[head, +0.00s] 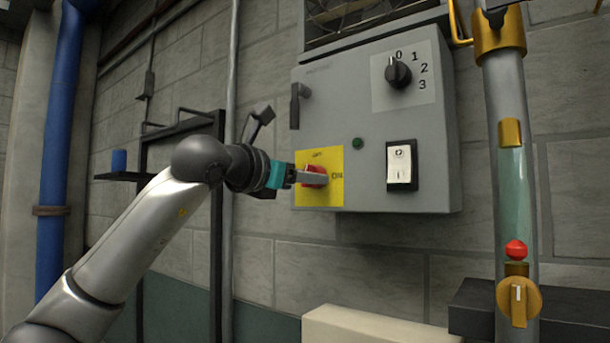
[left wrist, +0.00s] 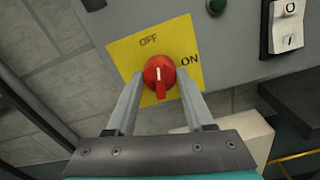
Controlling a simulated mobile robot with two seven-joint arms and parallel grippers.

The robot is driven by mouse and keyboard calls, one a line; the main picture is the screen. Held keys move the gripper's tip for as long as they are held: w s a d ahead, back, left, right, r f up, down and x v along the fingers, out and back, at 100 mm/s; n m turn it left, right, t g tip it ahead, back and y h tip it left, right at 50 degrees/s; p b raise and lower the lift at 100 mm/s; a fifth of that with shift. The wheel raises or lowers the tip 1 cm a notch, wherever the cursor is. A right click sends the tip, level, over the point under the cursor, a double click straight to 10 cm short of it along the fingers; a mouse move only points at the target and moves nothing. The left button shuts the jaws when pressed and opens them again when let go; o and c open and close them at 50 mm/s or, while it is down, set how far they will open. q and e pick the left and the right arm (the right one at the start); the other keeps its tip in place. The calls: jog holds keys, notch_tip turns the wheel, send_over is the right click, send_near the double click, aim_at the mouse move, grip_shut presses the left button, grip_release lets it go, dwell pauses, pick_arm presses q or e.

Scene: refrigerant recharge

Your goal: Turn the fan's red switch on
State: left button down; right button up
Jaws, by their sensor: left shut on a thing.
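The red switch (head: 315,176) is a rotary knob on a yellow plate (head: 333,160) at the lower left of the grey control box (head: 345,90). The plate reads OFF above the knob and ON to its right. My left gripper (head: 306,177) is shut on the switch. Its two fingers (left wrist: 160,85) lie on either side of the knob and partly hide it in the head view. My right gripper is not in view.
The box also carries a black dial (head: 398,73) marked 0 to 3, a green lamp (head: 357,143) and a white rocker switch (head: 401,165). A fan grille (head: 350,18) is above. A pipe with a yellow valve (head: 519,301) stands at right. A black shelf frame (head: 165,135) is at left.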

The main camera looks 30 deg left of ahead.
pick_arm(q)
jog(key=shift+m+p, duration=1.9)
jog(key=shift+m, duration=5.6)
jog(key=shift+c, duration=1.4)
grip_release()
jog(key=shift+s, duration=0.1)
